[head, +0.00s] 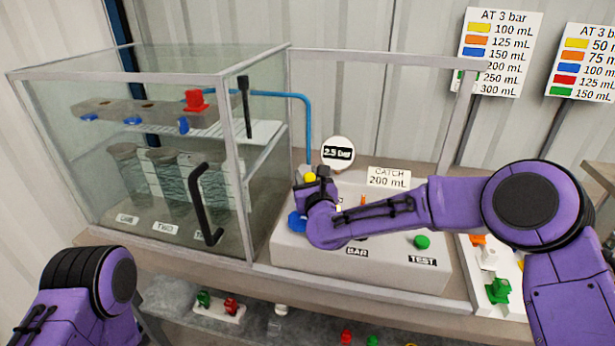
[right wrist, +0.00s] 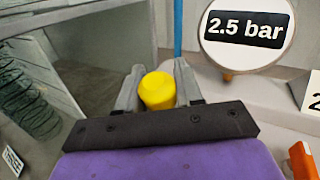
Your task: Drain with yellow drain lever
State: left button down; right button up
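The yellow drain lever (head: 310,177) stands at the left end of the grey panel, below the round gauge. In the right wrist view its yellow knob (right wrist: 158,91) is between the two fingers of my right gripper (right wrist: 158,85). Both fingers appear to touch its sides, so the gripper looks shut on it. In the head view my right gripper (head: 311,178) reaches in from the right and hides part of the panel. The gauge (head: 337,153) reads 2.5 bar, also in the right wrist view (right wrist: 245,30). My left gripper is out of view.
A glass case (head: 150,150) with several vessels and a black handle (head: 206,205) stands left. A blue knob (head: 297,222) is close below my right gripper. A catch sign (head: 389,178) reads 200 mL. A green button (head: 422,242) is at the panel's right.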

grip_shut()
jog(key=shift+w+r, duration=0.1)
jog(key=shift+r, duration=0.05)
jog(key=w+m+g+p, duration=0.1)
jog(key=g+p, duration=0.1)
jog(key=p, duration=0.2)
jog(key=w+d+m+g+p, duration=0.1)
jog(key=g+p, duration=0.1)
jog(key=p, duration=0.2)
jog(key=shift+w+r+g, duration=0.1)
jog(key=shift+w+g, duration=0.2)
jog(key=shift+w, duration=0.1)
jog(key=shift+w+f+p, duration=0.1)
jog(key=shift+f+p, duration=0.3)
jog(key=shift+p, duration=0.05)
